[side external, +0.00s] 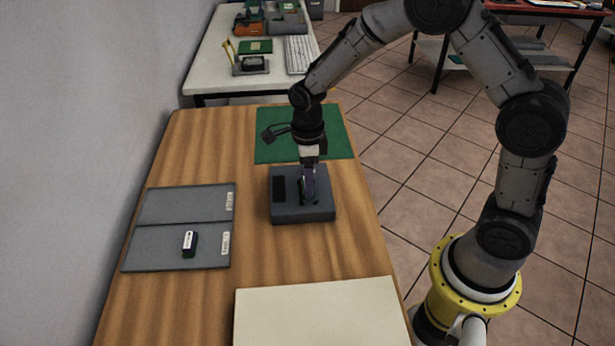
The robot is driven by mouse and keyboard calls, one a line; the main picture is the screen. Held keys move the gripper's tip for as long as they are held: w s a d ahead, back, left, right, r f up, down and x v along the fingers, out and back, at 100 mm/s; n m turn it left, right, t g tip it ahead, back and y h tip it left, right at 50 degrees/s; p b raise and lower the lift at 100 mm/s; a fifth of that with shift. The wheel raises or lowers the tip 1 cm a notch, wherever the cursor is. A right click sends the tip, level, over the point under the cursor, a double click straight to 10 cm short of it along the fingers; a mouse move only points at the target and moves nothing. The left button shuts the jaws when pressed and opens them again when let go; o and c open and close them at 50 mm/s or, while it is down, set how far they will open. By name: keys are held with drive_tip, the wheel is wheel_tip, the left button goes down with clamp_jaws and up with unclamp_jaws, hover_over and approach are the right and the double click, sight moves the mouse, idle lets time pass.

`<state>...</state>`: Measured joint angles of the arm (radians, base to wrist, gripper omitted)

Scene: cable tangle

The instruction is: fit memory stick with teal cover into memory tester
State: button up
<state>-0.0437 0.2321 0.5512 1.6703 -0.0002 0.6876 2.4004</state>
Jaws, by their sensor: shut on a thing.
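The memory tester (285,212) is a dark grey box on the wooden table, with a black panel on the left of its top. My gripper (309,197) points straight down over the right part of the tester. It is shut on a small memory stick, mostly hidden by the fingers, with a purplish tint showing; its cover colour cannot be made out. The stick is at the tester's top, but whether it sits in a slot cannot be told. Another small dark stick (189,244) with a white label and a greenish edge lies on the grey tray (150,255).
The grey tray has two labelled sections; the far one (180,204) is empty. A green mat (340,140) lies behind the tester. A cream board (320,315) lies at the near edge. Bare wood separates tray and tester.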

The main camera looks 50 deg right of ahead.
drive_tip(key=shift+f, duration=0.65)
idle(0.8)
drive_tip(key=o, duration=1.4)
wheel_tip(320, 180, up, 14)
drive_tip(key=shift+f, duration=0.1)
drive_tip(key=shift+r, duration=3.05)
